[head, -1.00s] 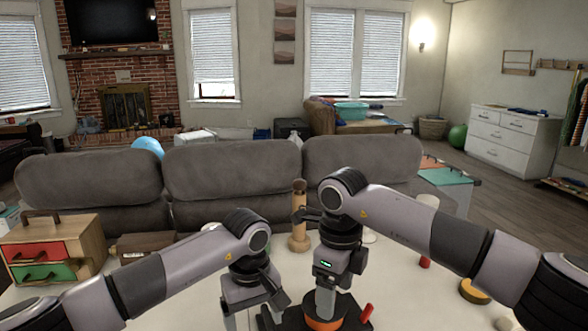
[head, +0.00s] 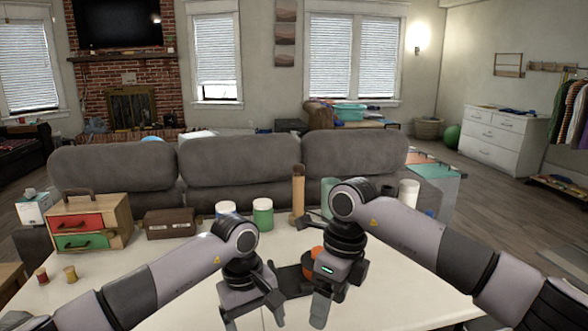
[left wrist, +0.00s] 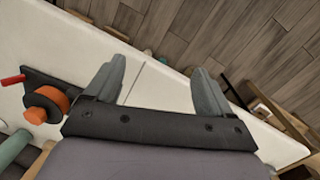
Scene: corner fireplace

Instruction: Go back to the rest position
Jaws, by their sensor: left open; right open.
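My left gripper (head: 252,305) hangs over the white table (head: 150,262) at the bottom middle of the head view. In the left wrist view its two fingers (left wrist: 158,85) are spread wide with nothing between them, above the table's edge. My right gripper (head: 338,295) hangs just right of it, fingers down and apart, holding nothing that I can see. A black device with an orange part (head: 314,258) stands on the table behind the right gripper, partly hidden by it. The left wrist view shows its orange knob (left wrist: 48,104) and red handle at the left.
A drawer box with red and green fronts (head: 90,225), a dark brown box (head: 170,223), green-banded jars (head: 262,213) and a tall wooden cylinder (head: 298,192) stand along the table's back. Small spools (head: 71,273) lie at left. A grey sofa (head: 235,165) stands behind. The table's left part is mostly clear.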

